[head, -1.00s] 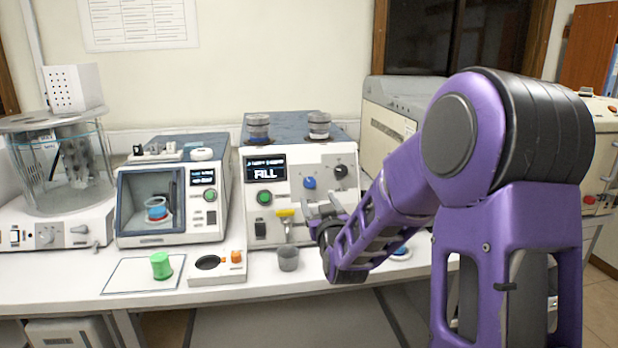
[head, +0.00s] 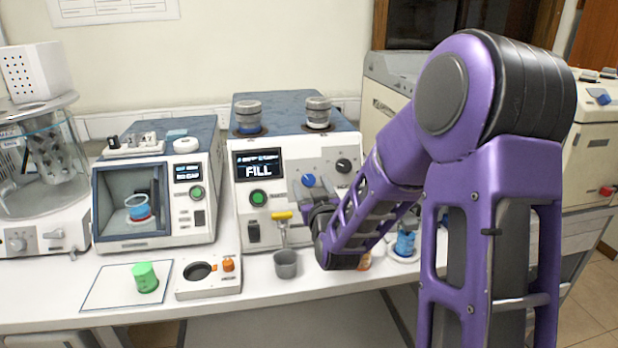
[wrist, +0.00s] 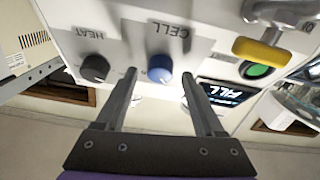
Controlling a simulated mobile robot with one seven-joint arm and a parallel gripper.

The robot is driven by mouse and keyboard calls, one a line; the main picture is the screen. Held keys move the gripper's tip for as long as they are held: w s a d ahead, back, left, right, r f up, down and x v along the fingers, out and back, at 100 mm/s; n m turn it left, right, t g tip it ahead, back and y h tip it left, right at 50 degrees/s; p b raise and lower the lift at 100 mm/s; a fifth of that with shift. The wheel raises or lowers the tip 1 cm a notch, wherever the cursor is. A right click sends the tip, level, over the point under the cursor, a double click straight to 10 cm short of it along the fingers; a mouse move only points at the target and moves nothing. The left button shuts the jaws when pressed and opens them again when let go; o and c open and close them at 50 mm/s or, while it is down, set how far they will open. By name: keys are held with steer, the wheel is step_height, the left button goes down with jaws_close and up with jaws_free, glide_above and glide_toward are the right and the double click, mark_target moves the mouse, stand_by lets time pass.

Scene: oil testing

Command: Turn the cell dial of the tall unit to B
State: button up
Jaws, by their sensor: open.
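The tall unit (head: 274,170) stands in the middle of the bench, its screen reading FILL. Its blue cell dial (head: 308,180) is on the front panel, left of the black heat dial (head: 343,165). In the wrist view the picture is upside down; the blue dial (wrist: 159,68), under the CELL label, shows between the open fingers of my gripper (wrist: 158,82), apart from both. The black heat dial (wrist: 95,68) is outside the left finger. In the head view my gripper (head: 313,207) is in front of the panel, below the dial. The dial's letters are not readable.
A yellow-handled tap (head: 282,217) is on the tall unit's front, above a grey cup (head: 286,264). A green button (head: 258,198) is below the screen. A green cylinder (head: 145,277) and a small tray (head: 208,279) stand left on the bench.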

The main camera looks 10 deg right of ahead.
stand_by(0.3)
jaws_close()
steer(key=shift+m+b, duration=0.4)
steer(key=shift+b, duration=0.15)
steer(key=m+b, duration=0.1)
steer(key=m+h+b, duration=0.2)
steer(key=shift+w+a+f+m, duration=0.1)
steer(key=shift+a+m, duration=0.15)
steer(key=shift+m, duration=0.05)
steer(key=m+b, duration=0.1)
steer(key=m, duration=0.1)
steer(key=m+g+h+b, duration=0.1)
steer(key=m, duration=0.1)
steer(key=m+h, duration=0.1)
steer(key=shift+a+r+m+g+b, duration=0.15)
steer(key=shift+r+m+g+b, duration=0.15)
steer(key=shift+m+b, duration=0.1)
steer(key=m, duration=0.1)
steer(key=m+g+h, duration=0.1)
steer(key=m, duration=0.2)
steer(key=shift+w+a+r+h+p, duration=0.1)
steer(key=shift+r+h+p, duration=0.2)
steer(key=shift+h, duration=0.1)
steer(key=shift+m+g+h+p, duration=0.3)
steer(key=shift+m+g+p, duration=0.95)
steer(key=shift+m, duration=1.25)
